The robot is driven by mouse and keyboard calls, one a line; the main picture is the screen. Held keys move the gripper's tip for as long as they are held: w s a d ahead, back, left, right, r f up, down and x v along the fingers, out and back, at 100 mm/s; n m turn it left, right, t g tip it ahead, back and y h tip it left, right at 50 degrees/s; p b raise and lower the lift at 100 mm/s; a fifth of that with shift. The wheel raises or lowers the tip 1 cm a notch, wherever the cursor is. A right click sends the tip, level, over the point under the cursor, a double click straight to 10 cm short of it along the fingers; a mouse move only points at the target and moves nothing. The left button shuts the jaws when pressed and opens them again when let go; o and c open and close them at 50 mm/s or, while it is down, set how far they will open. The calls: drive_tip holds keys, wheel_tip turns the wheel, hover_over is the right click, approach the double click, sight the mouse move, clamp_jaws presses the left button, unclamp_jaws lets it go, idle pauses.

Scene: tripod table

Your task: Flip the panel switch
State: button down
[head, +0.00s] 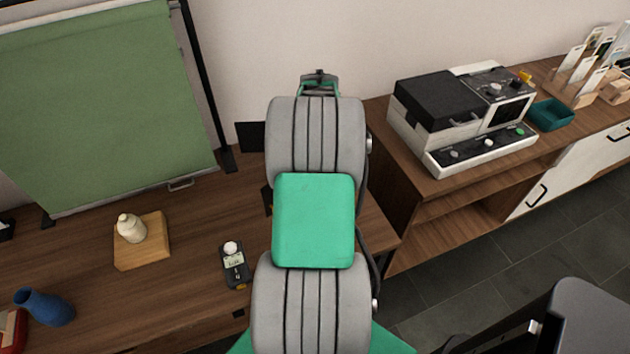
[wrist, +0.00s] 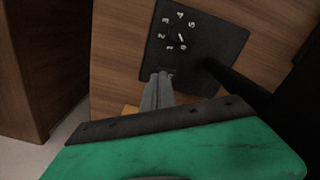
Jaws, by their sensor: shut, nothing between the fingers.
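In the wrist view, a dark panel (wrist: 205,50) on a wooden surface has white numerals in a ring around a small light pointer or lever (wrist: 181,36). I cannot tell which way the lever is set. My gripper (wrist: 163,76) is shut and empty, with its grey fingertips at the panel's lower left edge, below the numerals. I cannot tell whether they touch it. The fingertips partly cover a marking there. In the head view my arm hides the gripper and most of the area behind it; a dark flat piece (head: 250,136) shows just left of the arm.
A wooden table (head: 190,285) holds a handheld meter (head: 235,265), a board (head: 158,250) with a cream bottle (head: 130,228), and a blue vase (head: 45,306). A green screen (head: 105,100) stands behind. A machine with knobs (head: 465,115) and a teal tray (head: 551,115) sit on the right cabinet.

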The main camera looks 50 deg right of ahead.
drive_tip(key=shift+f+b, duration=0.55)
drive_tip(key=shift+f, duration=0.4)
idle(0.7)
drive_tip(key=shift+r, duration=0.1)
drive_tip(key=shift+r+p, duration=2.5)
drive_tip(key=shift+r, duration=0.95)
